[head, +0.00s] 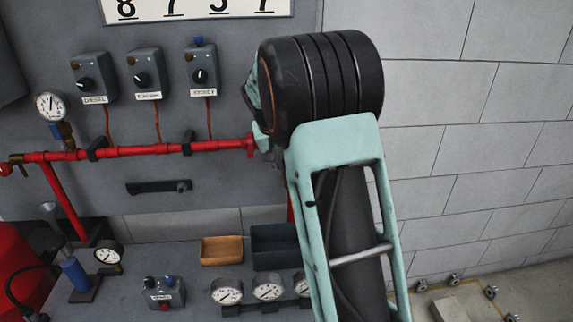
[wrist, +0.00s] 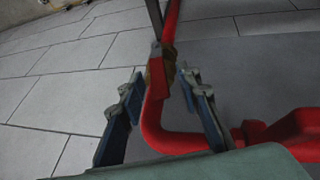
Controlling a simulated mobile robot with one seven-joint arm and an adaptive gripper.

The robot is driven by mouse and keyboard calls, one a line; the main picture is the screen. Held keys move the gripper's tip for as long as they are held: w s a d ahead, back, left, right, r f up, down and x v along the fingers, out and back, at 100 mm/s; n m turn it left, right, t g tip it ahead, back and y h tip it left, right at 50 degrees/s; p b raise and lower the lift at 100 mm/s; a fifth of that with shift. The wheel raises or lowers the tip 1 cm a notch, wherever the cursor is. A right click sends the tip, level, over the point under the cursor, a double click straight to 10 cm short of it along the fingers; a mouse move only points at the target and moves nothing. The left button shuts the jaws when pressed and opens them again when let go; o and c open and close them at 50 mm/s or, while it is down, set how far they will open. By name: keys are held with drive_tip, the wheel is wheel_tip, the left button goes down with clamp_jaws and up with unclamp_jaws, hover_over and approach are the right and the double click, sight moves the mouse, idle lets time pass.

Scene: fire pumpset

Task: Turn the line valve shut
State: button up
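In the wrist view, the line valve appears as a brass-brown body (wrist: 169,66) on a bent red pipe (wrist: 170,141), with a dark bar rising above it. A red part covers some of the brass, so I cannot tell the lever's exact angle. My gripper (wrist: 161,80) is open, its two blue-grey fingers on either side of the red pipe just below the valve. I see no clear contact. In the head view, my arm hides the valve and most of my gripper, near the right end of the red pipe (head: 170,148).
The panel carries grey switch boxes (head: 94,77), a gauge (head: 50,106) and a black handle (head: 158,187). Below are a tan tray (head: 221,251), a dark bin (head: 274,245), several gauges (head: 227,291) and a small control box (head: 164,293). The block wall (head: 470,150) at right is bare.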

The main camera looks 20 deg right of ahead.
drive_tip(key=v, duration=1.2)
drive_tip(key=shift+c, duration=0.6)
